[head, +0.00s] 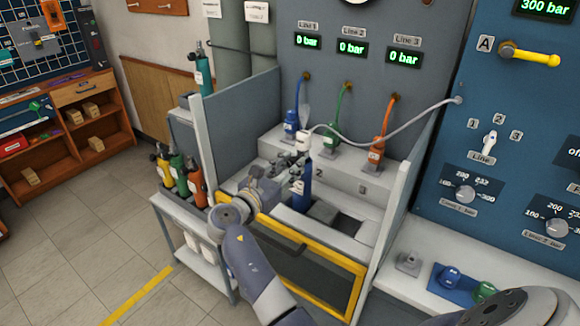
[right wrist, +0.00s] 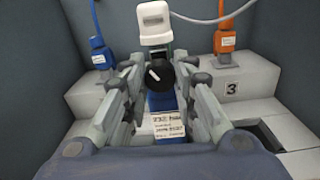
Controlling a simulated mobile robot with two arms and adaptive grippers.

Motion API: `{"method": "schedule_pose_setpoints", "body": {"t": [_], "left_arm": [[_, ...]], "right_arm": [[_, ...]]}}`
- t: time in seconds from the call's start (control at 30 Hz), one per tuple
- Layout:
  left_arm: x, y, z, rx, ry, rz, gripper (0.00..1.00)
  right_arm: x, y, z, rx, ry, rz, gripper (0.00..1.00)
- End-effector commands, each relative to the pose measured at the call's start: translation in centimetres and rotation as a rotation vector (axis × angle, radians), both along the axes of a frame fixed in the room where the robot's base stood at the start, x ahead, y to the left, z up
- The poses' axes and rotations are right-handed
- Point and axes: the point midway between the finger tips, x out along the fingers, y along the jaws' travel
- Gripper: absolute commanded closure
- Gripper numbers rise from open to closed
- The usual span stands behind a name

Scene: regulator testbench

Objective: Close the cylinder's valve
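A blue cylinder (head: 301,190) stands upright in the middle bay of the testbench. It also shows in the right wrist view (right wrist: 160,102), with a label on its front. A white connector with a grey hose (head: 303,142) sits on its top. The cylinder's black valve knob (right wrist: 160,75) with a white mark faces the right wrist camera. My right gripper (head: 294,160) is at the cylinder's upper part. In the wrist view its fingers (right wrist: 160,68) are apart on both sides of the knob; contact cannot be made out. My left gripper is not in view.
A yellow-framed guard (head: 300,248) is at the bay's front, below my right arm. Grey side walls (head: 238,125) bound the bay. Blue (head: 290,125), green (head: 333,135) and orange (head: 376,150) regulators stand behind. Several cylinders (head: 180,175) stand on a cart at left.

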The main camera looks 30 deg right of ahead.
Motion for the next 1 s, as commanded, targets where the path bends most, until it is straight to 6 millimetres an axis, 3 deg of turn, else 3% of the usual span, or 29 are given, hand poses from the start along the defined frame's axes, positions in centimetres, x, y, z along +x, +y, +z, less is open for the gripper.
{"method": "schedule_pose_setpoints", "body": {"t": [0.37,1.0], "left_arm": [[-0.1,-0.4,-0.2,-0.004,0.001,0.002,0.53],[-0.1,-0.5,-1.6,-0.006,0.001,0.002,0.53]], "right_arm": [[0.0,-0.1,-0.1,0.029,-0.073,-0.001,0.98],[0.0,-0.1,-0.1,0.194,-0.475,-0.001,0.98]]}}
